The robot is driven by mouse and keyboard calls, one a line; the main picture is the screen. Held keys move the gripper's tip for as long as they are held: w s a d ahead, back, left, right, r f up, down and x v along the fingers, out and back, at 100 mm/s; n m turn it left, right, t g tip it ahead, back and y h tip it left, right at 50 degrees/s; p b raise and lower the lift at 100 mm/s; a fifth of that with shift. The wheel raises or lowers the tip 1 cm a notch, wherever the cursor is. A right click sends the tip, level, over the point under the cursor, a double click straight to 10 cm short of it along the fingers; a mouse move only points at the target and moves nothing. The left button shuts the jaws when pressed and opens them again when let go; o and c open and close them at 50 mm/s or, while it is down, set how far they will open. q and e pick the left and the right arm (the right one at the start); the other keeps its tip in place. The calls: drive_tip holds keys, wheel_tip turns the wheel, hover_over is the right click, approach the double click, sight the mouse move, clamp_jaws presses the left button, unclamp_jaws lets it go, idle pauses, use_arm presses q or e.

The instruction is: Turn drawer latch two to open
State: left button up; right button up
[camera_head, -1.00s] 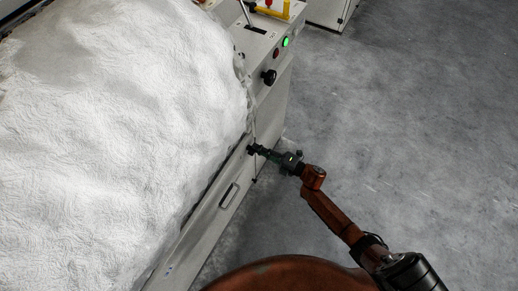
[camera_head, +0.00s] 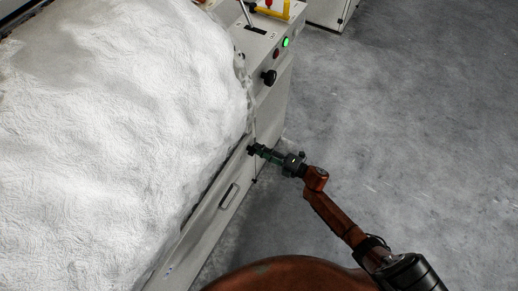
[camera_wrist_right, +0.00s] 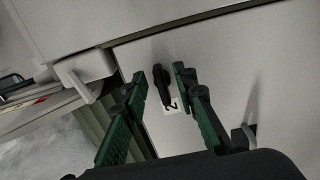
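Drawer latch two (camera_wrist_right: 159,78) is a small black turn handle on the pale machine front, with a white label marked "2" (camera_wrist_right: 172,107) beside its lower end. In the right wrist view, my right gripper (camera_wrist_right: 160,75) has its two green and black fingers on either side of the latch, with a gap showing on both sides. It is open. In the head view, the right gripper (camera_head: 260,151) reaches the machine's side near the drawer's upper end, and it hides the latch there. The drawer front (camera_head: 206,222) has a slim handle (camera_head: 229,195). My left gripper is not in view.
A large white fibre mass (camera_head: 110,140) covers the machine's top at left. The control panel (camera_head: 262,42) has a green light (camera_head: 285,42), a black knob (camera_head: 269,77) and a lever. The grey floor (camera_head: 410,120) on the right is clear.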

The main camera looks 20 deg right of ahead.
drive_tip(key=v, duration=1)
drive_tip(key=shift+s+d, duration=0.3)
